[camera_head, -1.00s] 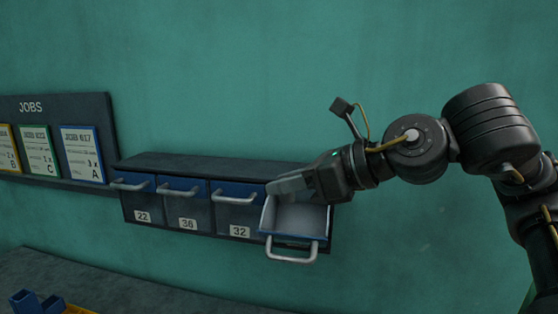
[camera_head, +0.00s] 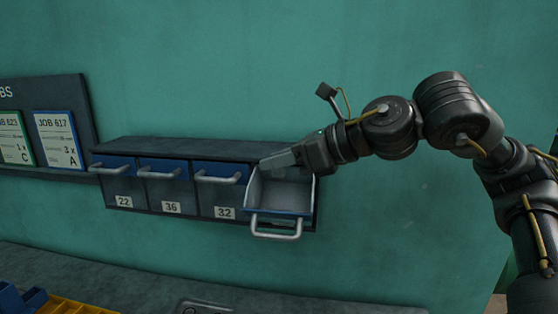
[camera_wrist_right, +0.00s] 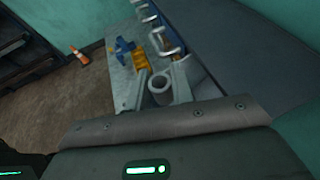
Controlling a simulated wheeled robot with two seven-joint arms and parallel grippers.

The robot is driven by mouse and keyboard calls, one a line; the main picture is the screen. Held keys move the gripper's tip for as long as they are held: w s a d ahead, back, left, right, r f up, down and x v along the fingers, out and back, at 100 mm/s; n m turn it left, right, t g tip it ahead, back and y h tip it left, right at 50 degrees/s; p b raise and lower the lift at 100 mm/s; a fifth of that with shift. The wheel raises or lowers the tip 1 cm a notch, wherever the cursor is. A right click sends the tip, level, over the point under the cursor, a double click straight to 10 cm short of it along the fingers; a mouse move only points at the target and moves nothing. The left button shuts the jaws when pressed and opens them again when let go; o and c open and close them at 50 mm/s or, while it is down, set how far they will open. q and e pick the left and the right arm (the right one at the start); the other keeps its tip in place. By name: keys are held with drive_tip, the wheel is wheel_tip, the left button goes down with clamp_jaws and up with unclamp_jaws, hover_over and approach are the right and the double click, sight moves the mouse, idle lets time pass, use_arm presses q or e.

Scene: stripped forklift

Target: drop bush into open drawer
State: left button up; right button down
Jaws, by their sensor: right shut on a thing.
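The open drawer (camera_head: 283,190) is the rightmost of a wall-mounted row, pulled out with its light inside showing and its handle hanging in front. My right gripper (camera_head: 272,162) reaches in from the right, with its fingers over the back left part of the drawer. In the right wrist view the gripper (camera_wrist_right: 161,84) is shut on the bush (camera_wrist_right: 159,82), a small grey ring between its fingertips. The bush cannot be made out in the head view. My left gripper is not in view.
Several shut drawers with handles (camera_head: 164,172) stand left of the open one. A job board (camera_head: 45,130) hangs further left. Below is a workbench (camera_head: 130,285) with blue bins (camera_head: 20,298) and a yellow tray (camera_head: 75,306). An orange cone (camera_wrist_right: 80,57) stands on the floor.

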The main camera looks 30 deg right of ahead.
drive_tip(key=c, duration=1.1)
unclamp_jaws()
drive_tip(key=shift+s, duration=0.1)
drive_tip(key=shift+s+d+r+b, duration=0.1)
drive_tip(key=shift+s+d+b, duration=0.1)
drive_tip(key=shift+d+b, duration=0.1)
drive_tip(key=shift+b+v, duration=1.5)
drive_tip(key=shift+v, duration=3.5)
drive_tip(key=shift+r, duration=0.1)
